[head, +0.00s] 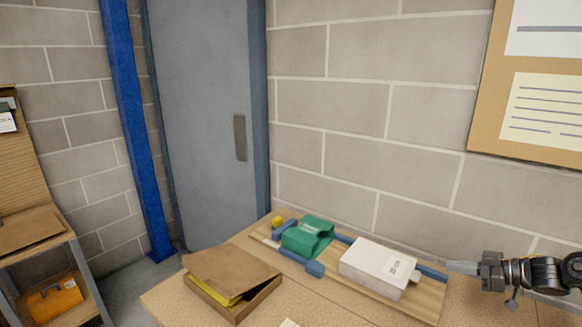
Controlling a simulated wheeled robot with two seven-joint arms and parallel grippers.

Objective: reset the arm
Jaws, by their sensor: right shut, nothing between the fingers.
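My right gripper (462,268) comes in from the right edge in the head view. It is shut and empty, pointing left, near the right end of the workbench top (163,300). Its fingertips are just right of a white box (375,266), and nothing shows between them. I cannot tell from this view whether they touch the blue strip behind the box. My left gripper is not in the picture.
On the bench are a green bag (307,236), blue parts (300,262), a small yellow object (277,221) and an open cardboard box (232,285). A block wall stands behind. A shelf with an orange case (55,299) is at the left, and a blue post (130,120) stands beside a grey door (203,110).

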